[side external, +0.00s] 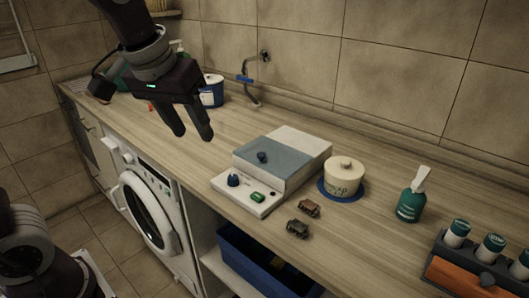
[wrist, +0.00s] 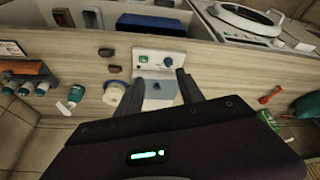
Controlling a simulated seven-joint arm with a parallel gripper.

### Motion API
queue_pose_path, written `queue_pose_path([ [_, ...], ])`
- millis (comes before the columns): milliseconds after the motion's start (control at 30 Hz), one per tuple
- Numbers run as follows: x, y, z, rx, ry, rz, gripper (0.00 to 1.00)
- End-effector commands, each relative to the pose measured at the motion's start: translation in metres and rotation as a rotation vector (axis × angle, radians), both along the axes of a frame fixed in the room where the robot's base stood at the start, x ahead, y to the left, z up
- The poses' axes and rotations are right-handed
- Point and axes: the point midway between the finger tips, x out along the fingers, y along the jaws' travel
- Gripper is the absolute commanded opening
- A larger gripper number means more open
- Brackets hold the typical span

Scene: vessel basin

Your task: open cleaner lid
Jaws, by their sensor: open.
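The cleaner is a white box (side external: 255,203) on the wooden counter, with a blue knob and a green switch on its front panel. Its grey-blue lid (side external: 272,163) has a small dark knob (side external: 262,157) on top and looks shut. My gripper (side external: 194,136) is open and empty, in the air above the counter, to the left of the cleaner and apart from it.
A lidded cream pot (side external: 343,178) stands on a blue mat right of the cleaner. Two small brown blocks (side external: 303,217) lie in front of it. A green bottle (side external: 411,200) and an orange rack (side external: 470,270) with several bottles are farther right. A tap (side external: 248,80) is on the wall behind.

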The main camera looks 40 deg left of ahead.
Motion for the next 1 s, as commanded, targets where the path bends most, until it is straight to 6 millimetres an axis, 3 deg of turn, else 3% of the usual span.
queue_pose_path([
  [33,0.038,0.001,-0.009,0.001,0.023,0.066,0.45],
  [100,0.089,0.004,-0.026,0.005,0.036,0.175,0.45],
  [200,0.146,0.005,-0.058,0.016,0.038,0.306,0.45],
  [300,0.180,0.005,-0.085,0.024,0.031,0.392,0.45],
  [400,0.195,0.005,-0.099,0.029,0.025,0.433,0.45],
  [733,0.211,0.021,-0.152,0.030,0.027,0.443,0.45],
  [1000,0.215,0.024,-0.166,0.028,0.024,0.439,0.45],
])
